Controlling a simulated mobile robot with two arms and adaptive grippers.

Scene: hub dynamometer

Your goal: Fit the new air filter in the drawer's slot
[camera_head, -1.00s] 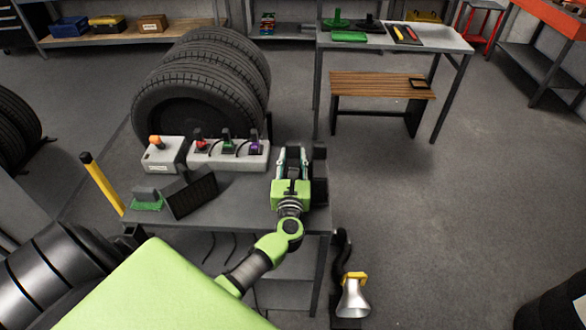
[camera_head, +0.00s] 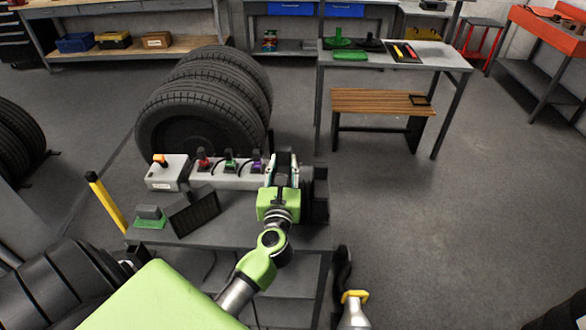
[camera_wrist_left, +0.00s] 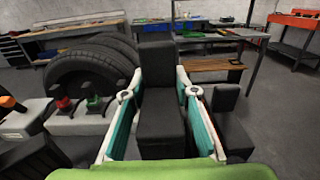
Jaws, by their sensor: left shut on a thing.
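My left gripper (camera_head: 282,172) is over the right part of the grey workbench (camera_head: 225,232). It is shut on a dark block (camera_wrist_left: 160,118), which stands between its fingers in the left wrist view; I cannot tell whether this is the air filter or a part of the drawer unit. A black box-like part (camera_head: 316,190) stands just right of the gripper, and also shows in the wrist view (camera_wrist_left: 234,125). A dark, ribbed rectangular panel (camera_head: 194,212) leans on the bench to the left. No drawer slot can be made out. My right gripper is not in view.
Switch boxes with coloured levers (camera_head: 222,172) line the bench's back edge. A small grey block (camera_head: 149,212) lies on a green pad beside a yellow post (camera_head: 103,199). Tyres (camera_head: 195,115) stand behind. A nozzle (camera_head: 354,308) is at the bench's right.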

